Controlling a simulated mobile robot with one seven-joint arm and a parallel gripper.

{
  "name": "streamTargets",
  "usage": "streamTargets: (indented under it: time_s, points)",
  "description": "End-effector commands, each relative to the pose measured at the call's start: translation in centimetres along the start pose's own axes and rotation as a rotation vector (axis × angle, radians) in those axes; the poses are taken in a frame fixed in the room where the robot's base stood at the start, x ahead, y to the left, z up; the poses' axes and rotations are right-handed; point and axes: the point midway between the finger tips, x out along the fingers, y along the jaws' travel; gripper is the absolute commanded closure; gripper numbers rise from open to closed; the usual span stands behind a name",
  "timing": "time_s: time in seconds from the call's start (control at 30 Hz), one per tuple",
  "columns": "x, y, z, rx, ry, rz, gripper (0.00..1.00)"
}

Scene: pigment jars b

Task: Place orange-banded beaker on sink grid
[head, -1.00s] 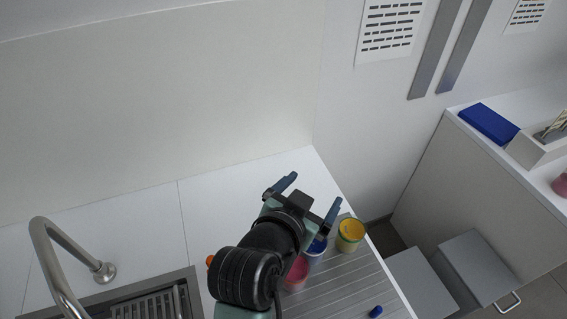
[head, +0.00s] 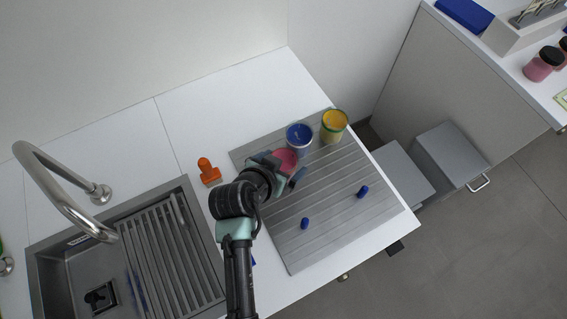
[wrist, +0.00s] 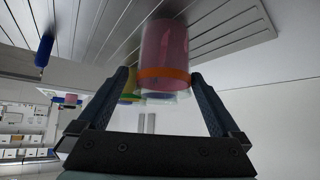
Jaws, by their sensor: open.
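The orange-banded beaker (wrist: 163,50) holds something pink and stands on the ribbed drainboard (head: 330,200). It also shows in the head view as a pink top (head: 286,158), partly hidden by my gripper. My gripper (head: 280,172) is open, with its fingers reaching towards either side of the beaker. In the wrist view the beaker is between the two fingers (wrist: 165,92), with a gap on the left; contact on the right I cannot tell. The sink grid (head: 172,255) lies over the sink at the lower left, empty on top.
A blue-filled beaker (head: 299,137) and a yellow-filled one (head: 334,125) stand just behind the pink one. An orange object (head: 208,171) and the tap (head: 70,195) stand near the sink.

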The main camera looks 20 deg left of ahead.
Motion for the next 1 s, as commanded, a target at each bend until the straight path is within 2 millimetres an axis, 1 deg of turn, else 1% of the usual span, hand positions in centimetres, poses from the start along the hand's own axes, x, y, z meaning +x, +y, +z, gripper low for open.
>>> streamTargets:
  time_s: [0.17,0.4,0.5,0.63,0.87,1.0]
  points:
    - [1.0,-0.1,0.1,-0.001,0.000,0.001,0.00]
    - [3.8,-0.5,0.5,0.000,0.000,0.000,0.00]
    - [4.7,-0.4,0.5,0.000,0.000,0.000,0.00]
    - [5.2,-0.4,0.5,0.001,0.001,-0.001,0.00]
    - [5.2,-0.4,0.5,0.001,0.002,-0.001,0.00]
    - [5.2,-0.4,0.6,0.000,0.001,-0.001,0.25]
